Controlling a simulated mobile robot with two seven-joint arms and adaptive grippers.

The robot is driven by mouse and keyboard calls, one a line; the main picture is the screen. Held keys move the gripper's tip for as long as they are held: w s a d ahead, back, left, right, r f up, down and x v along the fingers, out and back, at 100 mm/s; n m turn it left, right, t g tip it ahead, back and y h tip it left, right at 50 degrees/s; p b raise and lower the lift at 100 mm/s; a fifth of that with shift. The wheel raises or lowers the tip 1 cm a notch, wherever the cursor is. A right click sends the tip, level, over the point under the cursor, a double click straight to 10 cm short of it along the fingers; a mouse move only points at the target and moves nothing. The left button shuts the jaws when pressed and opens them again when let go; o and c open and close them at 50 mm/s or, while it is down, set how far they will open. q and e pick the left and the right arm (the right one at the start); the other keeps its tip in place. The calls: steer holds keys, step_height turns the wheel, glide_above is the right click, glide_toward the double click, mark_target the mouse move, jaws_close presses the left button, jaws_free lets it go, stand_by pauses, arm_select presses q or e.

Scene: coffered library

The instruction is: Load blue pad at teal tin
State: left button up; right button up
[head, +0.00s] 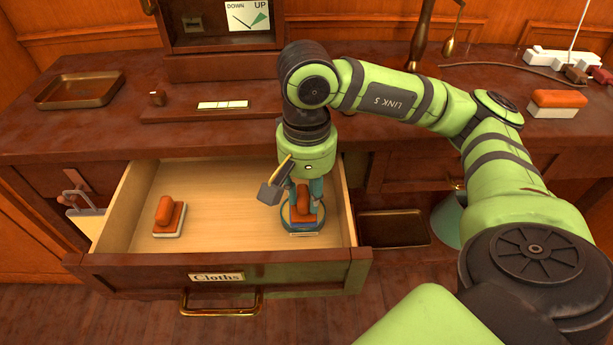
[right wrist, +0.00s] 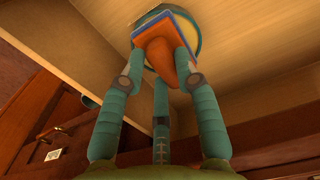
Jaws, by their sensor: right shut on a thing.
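The blue pad (head: 303,202) has an orange handle and an orange back; its blue edge shows in the right wrist view (right wrist: 166,44). My right gripper (head: 304,190) points down into the open drawer and is shut on the pad's handle. The round teal tin (head: 321,227) lies on the drawer floor at the right, directly under the pad. In the right wrist view the tin's rim (right wrist: 198,46) shows around part of the pad. I cannot tell whether the pad touches the tin's inside. My left gripper is not in view.
The drawer, labelled Cloths (head: 217,277), has its front and side walls close around my right gripper. A white pad with an orange handle (head: 169,216) lies at its left; the middle is clear. Another such pad (head: 557,103) sits on the desk at the right. A tray (head: 80,91) stands far left.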

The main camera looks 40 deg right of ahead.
mark_target(307, 196)
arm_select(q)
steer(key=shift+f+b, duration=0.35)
arm_select(e)
steer(key=shift+f, duration=0.1)
stand_by(1.1)
arm_select(q)
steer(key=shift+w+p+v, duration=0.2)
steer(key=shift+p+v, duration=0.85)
steer(key=shift+p, duration=0.05)
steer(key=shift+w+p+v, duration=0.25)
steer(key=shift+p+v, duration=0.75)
steer(key=shift+p, duration=0.05)
arm_select(e)
steer(key=shift+r, duration=3.55)
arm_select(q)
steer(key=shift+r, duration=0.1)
